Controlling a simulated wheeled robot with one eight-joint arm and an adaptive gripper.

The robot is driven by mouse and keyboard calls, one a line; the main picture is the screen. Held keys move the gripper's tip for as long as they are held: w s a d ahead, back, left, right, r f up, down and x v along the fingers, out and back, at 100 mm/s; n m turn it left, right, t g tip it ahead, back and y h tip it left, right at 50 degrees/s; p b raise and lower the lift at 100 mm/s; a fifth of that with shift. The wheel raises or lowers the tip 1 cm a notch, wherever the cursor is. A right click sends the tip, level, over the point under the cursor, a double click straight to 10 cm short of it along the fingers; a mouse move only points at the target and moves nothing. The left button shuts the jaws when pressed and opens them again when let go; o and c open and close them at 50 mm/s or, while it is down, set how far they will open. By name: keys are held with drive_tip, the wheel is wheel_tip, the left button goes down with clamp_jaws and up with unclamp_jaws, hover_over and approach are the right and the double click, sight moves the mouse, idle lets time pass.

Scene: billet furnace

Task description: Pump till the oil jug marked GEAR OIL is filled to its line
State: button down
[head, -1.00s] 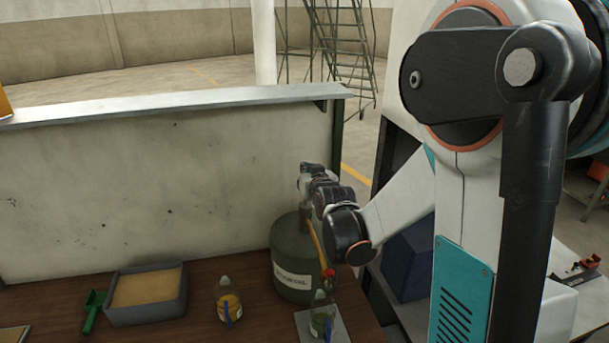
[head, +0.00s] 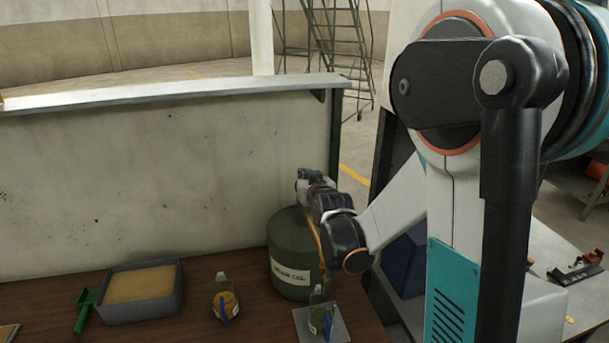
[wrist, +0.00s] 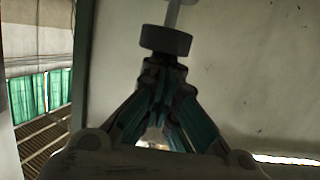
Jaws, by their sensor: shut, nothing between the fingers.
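A dark green drum (head: 288,262) with a white label, too small to read surely, stands at the back right of the bench. A yellow spout (head: 318,238) comes down its right side, partly behind my arm. A clear jug (head: 318,316) with greenish oil and a blue handle stands on a grey plate (head: 302,328) in front of the drum. Its marking and line are unreadable. My gripper (head: 304,180) is above the drum. In the wrist view my gripper (wrist: 163,66) is shut and empty, its tips close to a dark round pump knob (wrist: 166,40); contact is unclear.
A second jug (head: 225,299) with amber oil stands left of the plate. A grey tray of sand-coloured material (head: 170,302) and a green scoop (head: 84,311) are farther left. A wall panel (head: 150,195) rises behind the bench, with a ledge (head: 170,98) on top.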

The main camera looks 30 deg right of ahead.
drive_tip(key=shift+f+b, duration=0.4)
drive_tip(key=shift+f, duration=0.5)
drive_tip(key=shift+r, duration=0.15)
wheel_tip(320, 180, up, 5)
drive_tip(key=p, duration=0.3)
drive_tip(key=f+v, duration=0.1)
drive_tip(key=v, duration=0.9)
drive_tip(key=shift+r, duration=0.15)
idle(0.7)
wheel_tip(320, 180, up, 5)
drive_tip(key=p, duration=0.5)
drive_tip(key=shift+r, duration=0.2)
drive_tip(key=shift+w, duration=0.1)
